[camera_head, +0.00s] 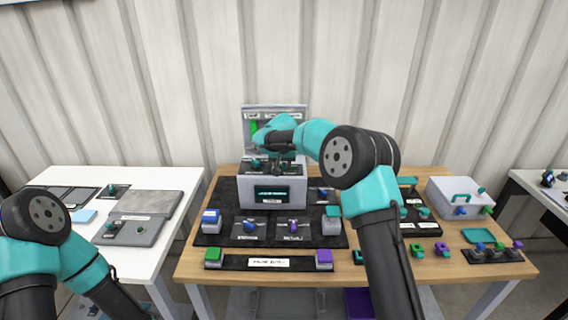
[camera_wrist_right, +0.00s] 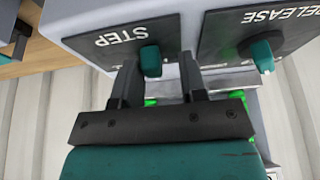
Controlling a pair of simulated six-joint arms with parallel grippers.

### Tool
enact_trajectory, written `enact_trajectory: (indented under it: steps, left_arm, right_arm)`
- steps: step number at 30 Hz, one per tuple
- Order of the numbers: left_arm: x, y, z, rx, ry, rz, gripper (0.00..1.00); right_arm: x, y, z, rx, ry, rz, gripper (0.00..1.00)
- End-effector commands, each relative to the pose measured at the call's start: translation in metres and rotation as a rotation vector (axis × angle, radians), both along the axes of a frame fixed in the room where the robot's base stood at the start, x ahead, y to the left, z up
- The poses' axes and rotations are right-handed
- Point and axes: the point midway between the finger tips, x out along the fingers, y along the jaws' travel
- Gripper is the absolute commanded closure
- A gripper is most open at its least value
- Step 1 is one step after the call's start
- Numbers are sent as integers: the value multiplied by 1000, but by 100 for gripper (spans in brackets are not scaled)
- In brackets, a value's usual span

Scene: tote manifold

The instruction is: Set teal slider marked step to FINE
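The teal slider knob (camera_wrist_right: 150,61) sits on a black plate marked STEP (camera_wrist_right: 122,36) in the right wrist view. The two fingers of my right gripper (camera_wrist_right: 158,75) are apart, one on each side of the knob, with a visible gap on the right side. Whether the left finger touches it, I cannot tell. In the head view my right gripper (camera_head: 268,166) is over the top of the grey box (camera_head: 245,192), and the arm covers part of it. No FINE mark is readable. My left gripper is out of view; only left arm links show.
A second teal knob (camera_wrist_right: 262,56) on a plate marked RELEASE is close beside the right finger. A grey upright panel with a green strip (camera_head: 253,130) stands behind the box. Blocks and small controls fill the black mat (camera_head: 222,200) in front.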

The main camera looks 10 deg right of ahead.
Motion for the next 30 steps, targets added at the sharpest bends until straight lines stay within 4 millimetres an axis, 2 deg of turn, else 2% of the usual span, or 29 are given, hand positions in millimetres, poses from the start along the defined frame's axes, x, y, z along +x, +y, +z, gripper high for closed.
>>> enact_trajectory:
  steps: [10,14,20,30]
  left_arm:
    - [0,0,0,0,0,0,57]
    - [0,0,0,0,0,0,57]
    - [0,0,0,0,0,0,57]
    - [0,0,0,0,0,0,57]
  right_arm:
    - [-1,-1,1,0,1,-1,55]
    - [-3,0,8,0,1,-1,55]
    - [-14,2,34,-1,-1,-1,55]
    - [-38,9,94,0,-1,0,55]
